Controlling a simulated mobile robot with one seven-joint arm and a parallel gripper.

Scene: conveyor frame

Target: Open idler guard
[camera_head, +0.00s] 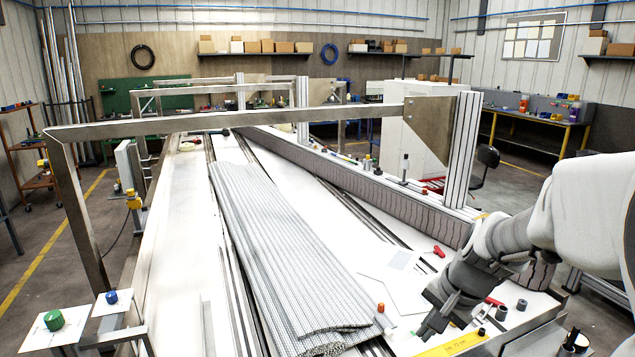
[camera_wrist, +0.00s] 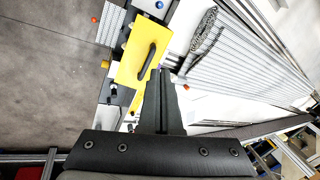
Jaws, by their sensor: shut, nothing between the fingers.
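My gripper (camera_head: 428,328) is at the lower right of the head view, pointing down over the near end of the conveyor frame. In the wrist view its fingers (camera_wrist: 161,75) are together, with nothing between them. A yellow panel (camera_wrist: 132,58) with a dark elongated handle or slot (camera_wrist: 147,60) lies just beyond and left of the fingertips; it looks like the idler guard. I cannot tell whether the fingers touch it. In the head view a yellow strip (camera_head: 458,344) with lettering shows beside my gripper, and my arm hides part of that area. Its hinge is not clear.
A grey ribbed belt (camera_head: 270,250) lies along the white conveyor bed (camera_head: 180,215). A metal crossbar (camera_head: 240,118) spans above it. A green knob (camera_head: 54,319) and a blue knob (camera_head: 111,296) stand at the near left. Small loose parts, including a red one (camera_head: 439,251), lie near my arm.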

